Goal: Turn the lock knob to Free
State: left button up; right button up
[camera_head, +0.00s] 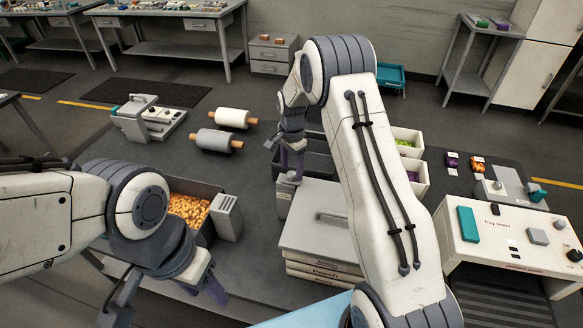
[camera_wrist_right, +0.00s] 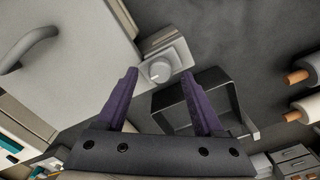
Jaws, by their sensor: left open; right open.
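The lock knob (camera_wrist_right: 160,71) is a round grey dial on a small grey block (camera_wrist_right: 167,65). In the right wrist view it lies between and just beyond my right gripper's purple fingertips (camera_wrist_right: 160,76). The fingers are open with nothing held; contact with the knob cannot be told. Its setting is not readable. In the head view my right gripper (camera_head: 291,165) points down over the knob's block (camera_head: 284,196), beside the grey lidded box (camera_head: 318,240). My left gripper (camera_head: 168,297) is open and empty at the lower left, near the bin of orange candy (camera_head: 187,210).
An open dark tray (camera_wrist_right: 205,100) lies beside the knob's block. White and grey rollers (camera_head: 231,117) lie behind. A machine marked "Tray sealer" (camera_head: 500,235) stands at the right. My right arm hides part of the table's middle.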

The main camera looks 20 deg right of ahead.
jog(key=shift+f, duration=0.7)
grip_shut()
